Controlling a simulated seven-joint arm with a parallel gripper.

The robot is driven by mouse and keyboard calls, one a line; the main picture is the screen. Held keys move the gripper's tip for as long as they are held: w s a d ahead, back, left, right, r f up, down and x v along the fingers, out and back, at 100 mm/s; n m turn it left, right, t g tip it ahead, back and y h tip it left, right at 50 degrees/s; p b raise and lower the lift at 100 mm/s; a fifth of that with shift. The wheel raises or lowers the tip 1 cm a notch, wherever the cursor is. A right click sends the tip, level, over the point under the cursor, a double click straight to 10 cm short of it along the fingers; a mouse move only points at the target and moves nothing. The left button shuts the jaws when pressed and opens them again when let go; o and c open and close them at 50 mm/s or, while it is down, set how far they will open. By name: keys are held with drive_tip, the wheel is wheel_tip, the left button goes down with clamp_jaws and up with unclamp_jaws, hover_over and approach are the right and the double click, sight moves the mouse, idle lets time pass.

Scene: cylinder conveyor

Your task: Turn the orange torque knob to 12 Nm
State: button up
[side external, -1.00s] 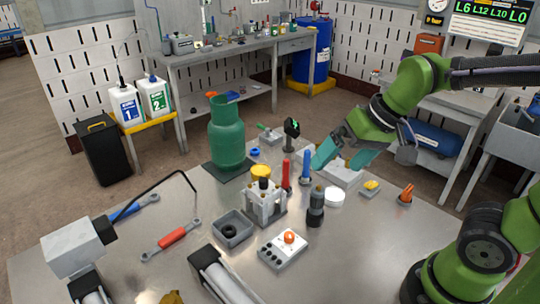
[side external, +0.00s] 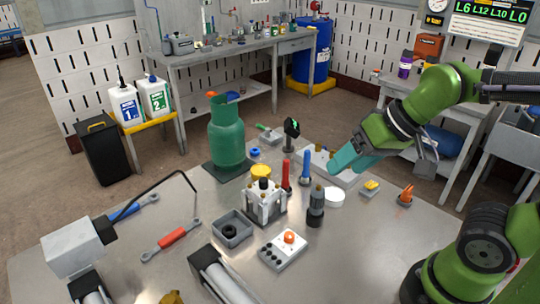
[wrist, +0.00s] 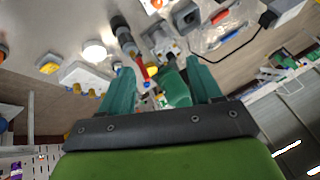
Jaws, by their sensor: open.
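Two orange parts could be the torque knob, and I cannot tell which. One is an upright, pointed orange piece (side external: 406,192) on a small dark round base at the right of the steel table. The other is a round orange-red knob (side external: 289,237) on a white box (side external: 284,252) with several black buttons near the front. No torque scale is readable. My gripper (side external: 334,170) has teal fingers and hangs above the back right of the table, apart from both. The wrist view shows its two fingers (wrist: 160,82) spread, with nothing held between them.
A white disc (side external: 334,197), a small grey block with a yellow top (side external: 371,187) and a pale flat box (side external: 321,162) lie near my gripper. Red (side external: 286,172) and blue (side external: 305,166) upright handles and a dark cylinder (side external: 316,208) stand left. A green gas bottle (side external: 227,140) stands farther back.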

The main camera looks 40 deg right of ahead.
drive_tip(key=w+a+n+g, duration=0.1)
drive_tip(key=w+a+f+n+g, duration=0.1)
drive_tip(key=w+a, duration=0.1)
drive_tip(key=w+a+n+g, duration=0.1)
drive_tip(key=w, duration=0.1)
drive_tip(key=shift+w+a+f+g, duration=0.15)
drive_tip(key=shift+w+f+g, duration=0.1)
drive_tip(key=shift+f+g, duration=0.1)
drive_tip(key=shift+c, duration=0.9)
drive_tip(key=w+a+f+n+g+h, duration=0.4)
drive_tip(key=w+a+f+n+g, duration=0.1)
drive_tip(key=w+a+n, duration=0.2)
drive_tip(key=n+h, duration=0.2)
approach(289, 234)
drive_tip(key=shift+g, duration=0.35)
drive_tip(key=x, duration=0.8)
drive_tip(key=shift+w+d+f, duration=0.1)
drive_tip(key=shift+w+f, duration=0.05)
drive_tip(key=shift+f, duration=0.15)
clamp_jaws()
